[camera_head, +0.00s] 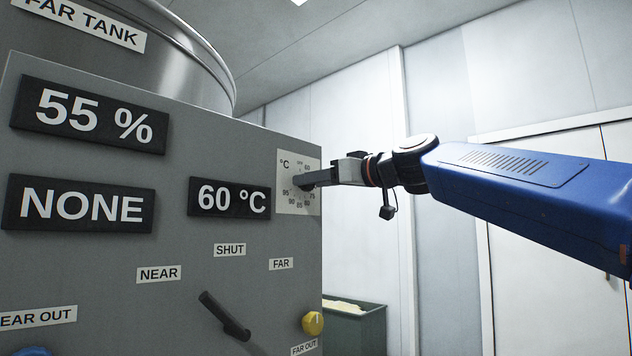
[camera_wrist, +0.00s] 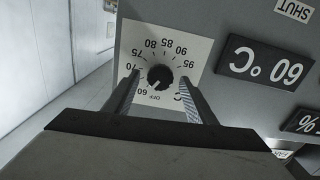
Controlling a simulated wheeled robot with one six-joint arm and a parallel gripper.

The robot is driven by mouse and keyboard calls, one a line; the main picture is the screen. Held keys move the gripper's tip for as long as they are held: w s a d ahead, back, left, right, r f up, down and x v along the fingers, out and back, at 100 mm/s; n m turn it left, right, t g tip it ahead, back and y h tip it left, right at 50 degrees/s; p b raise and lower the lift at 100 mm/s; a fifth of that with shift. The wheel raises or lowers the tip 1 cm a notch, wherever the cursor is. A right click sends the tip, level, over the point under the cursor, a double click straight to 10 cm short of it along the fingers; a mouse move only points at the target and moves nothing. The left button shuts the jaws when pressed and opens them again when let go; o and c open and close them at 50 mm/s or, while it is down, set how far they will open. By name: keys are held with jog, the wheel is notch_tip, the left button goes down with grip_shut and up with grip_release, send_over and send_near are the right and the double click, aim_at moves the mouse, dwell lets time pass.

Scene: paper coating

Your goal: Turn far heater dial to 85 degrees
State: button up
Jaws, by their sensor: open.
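The far heater dial is a black round knob (camera_wrist: 160,77) on a white scale plate (camera_wrist: 192,50), marked OFF and 60 to 95. The plate also shows in the head view (camera_head: 284,205) on the grey panel's right edge, where my gripper mostly hides the knob. In the wrist view the knob's light mark points down-left, near 60. My gripper (camera_head: 304,183) reaches in from the right. In the wrist view its two fingers (camera_wrist: 158,92) are open, one on each side of the knob, with gaps between. The display (camera_head: 229,198) reads 60 °C.
The panel has displays reading 55 % (camera_head: 90,115) and NONE (camera_head: 80,205). Below are a black lever (camera_head: 224,316) between the NEAR, SHUT and FAR labels and a yellow knob (camera_head: 313,323). A green bin (camera_head: 358,325) stands behind at the right. The FAR TANK (camera_head: 170,50) rises above.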

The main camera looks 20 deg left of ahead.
jog(key=c, duration=1)
jog(key=shift+c, duration=0.2)
jog(key=shift+m, duration=0.4)
jog(key=shift+w+f+m, duration=0.1)
jog(key=shift+f+m, duration=0.1)
jog(key=shift+m, duration=7)
jog(key=shift+f+m, duration=0.2)
jog(key=shift+m, duration=7)
